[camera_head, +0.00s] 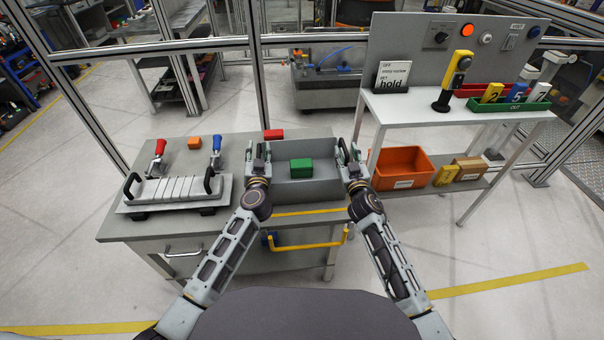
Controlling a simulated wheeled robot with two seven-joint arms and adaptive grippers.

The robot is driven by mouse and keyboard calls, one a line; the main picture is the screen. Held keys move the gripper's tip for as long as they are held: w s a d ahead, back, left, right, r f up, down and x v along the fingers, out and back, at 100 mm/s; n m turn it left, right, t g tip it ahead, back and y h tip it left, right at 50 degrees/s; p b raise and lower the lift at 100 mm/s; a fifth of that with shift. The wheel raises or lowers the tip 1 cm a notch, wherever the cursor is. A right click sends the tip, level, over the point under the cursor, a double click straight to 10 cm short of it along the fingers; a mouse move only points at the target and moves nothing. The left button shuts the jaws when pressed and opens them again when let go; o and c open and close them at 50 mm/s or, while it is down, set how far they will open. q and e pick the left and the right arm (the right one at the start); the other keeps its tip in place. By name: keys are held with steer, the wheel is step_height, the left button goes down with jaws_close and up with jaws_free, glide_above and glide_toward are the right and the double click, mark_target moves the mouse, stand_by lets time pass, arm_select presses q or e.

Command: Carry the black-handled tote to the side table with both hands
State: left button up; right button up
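A grey open tote (290,191) sits at the right end of the grey workbench (228,205), with a green block (301,168) inside. My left gripper (258,155) is at the tote's left end and my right gripper (349,157) is at its right end. The grippers cover the ends, so the tote's handles and my finger closure are not clear. I cannot tell whether the tote touches the bench. The side table (400,106) stands to the right, with bare white top at its front left.
A slatted grey fixture (172,191) with black grips lies on the bench's left. A red block (273,134) is behind the tote. The side table holds a sign (392,76), a yellow-black device (454,80) and bins (508,105). An orange bin (402,167) is on its lower shelf.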

arm_select(q)
steer(key=shift+w, duration=0.15)
arm_select(e)
steer(key=shift+w, duration=0.15)
steer(key=shift+c, duration=0.2)
arm_select(q)
jaws_close()
arm_select(e)
jaws_close()
arm_select(q)
steer(key=shift+a+r, duration=0.1)
steer(key=shift+r, duration=0.05)
arm_select(e)
steer(key=shift+r, duration=0.15)
